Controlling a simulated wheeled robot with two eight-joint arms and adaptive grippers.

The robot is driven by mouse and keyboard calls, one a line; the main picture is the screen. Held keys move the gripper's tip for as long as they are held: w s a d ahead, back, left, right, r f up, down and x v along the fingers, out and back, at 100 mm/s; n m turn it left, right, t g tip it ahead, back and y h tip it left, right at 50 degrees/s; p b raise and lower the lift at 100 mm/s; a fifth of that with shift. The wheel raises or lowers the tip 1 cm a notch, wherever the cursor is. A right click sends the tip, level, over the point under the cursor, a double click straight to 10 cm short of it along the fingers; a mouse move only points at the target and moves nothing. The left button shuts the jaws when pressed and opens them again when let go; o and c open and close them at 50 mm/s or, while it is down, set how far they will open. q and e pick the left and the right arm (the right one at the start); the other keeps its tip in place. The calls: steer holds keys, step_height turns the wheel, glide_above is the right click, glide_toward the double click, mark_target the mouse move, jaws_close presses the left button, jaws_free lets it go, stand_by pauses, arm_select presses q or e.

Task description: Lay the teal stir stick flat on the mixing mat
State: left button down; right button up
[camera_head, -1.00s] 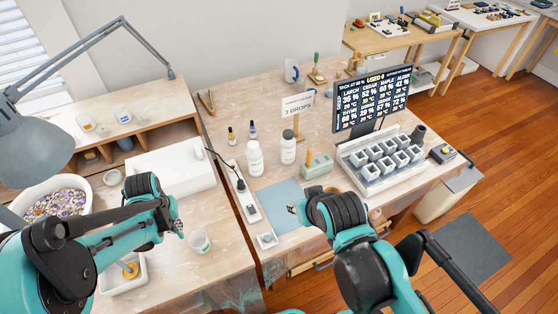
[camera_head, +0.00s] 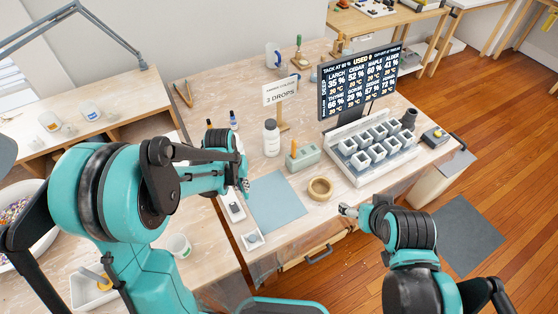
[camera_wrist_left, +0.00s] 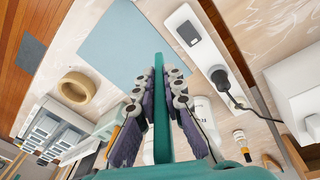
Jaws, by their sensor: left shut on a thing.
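The teal stir stick (camera_wrist_left: 159,105) shows in the left wrist view, clamped between the two dark pads of my left gripper (camera_wrist_left: 160,98). Its far end overlaps the near edge of the blue-grey mixing mat (camera_wrist_left: 122,42); I cannot tell its height. In the head view my left gripper (camera_head: 245,184) is at the left edge of the mat (camera_head: 278,204), and I cannot make out the stick there. The mat is bare. My right gripper (camera_head: 345,209) is over the bench's front edge, right of the mat; its jaws are too small to read.
A wooden ring-shaped bowl (camera_head: 319,189) stands right of the mat. A green block (camera_head: 302,158), a white bottle (camera_head: 271,138) and a mould tray (camera_head: 372,150) stand behind.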

arm_select(q)
steer(key=w+d+f+n+t+h+b, duration=0.2)
steer(key=w+d+n+t+h+b, duration=0.35)
steer(key=w, duration=0.65)
steer(key=shift+n+g+h, duration=0.25)
steer(key=shift+n+g, duration=0.1)
steer(key=f+b, duration=0.2)
steer(key=f, duration=0.1)
steer(key=d+f+b, duration=0.1)
steer(key=f, duration=0.2)
steer(key=f+b, duration=0.2)
steer(key=f, duration=0.1)
steer(key=shift+w+d+b, duration=0.2)
steer(key=shift+d+b, duration=0.15)
steer(key=shift+d, duration=0.05)
steer(key=shift+r, duration=0.1)
arm_select(e)
step_height(320, 180, down, 12)
steer(key=shift+d+f, duration=0.15)
steer(key=shift+d, duration=0.15)
arm_select(q)
steer(key=c, duration=1.6)
jaws_free()
steer(key=shift+o, duration=0.2)
steer(key=shift+r, duration=0.1)
steer(key=v, duration=1.2)
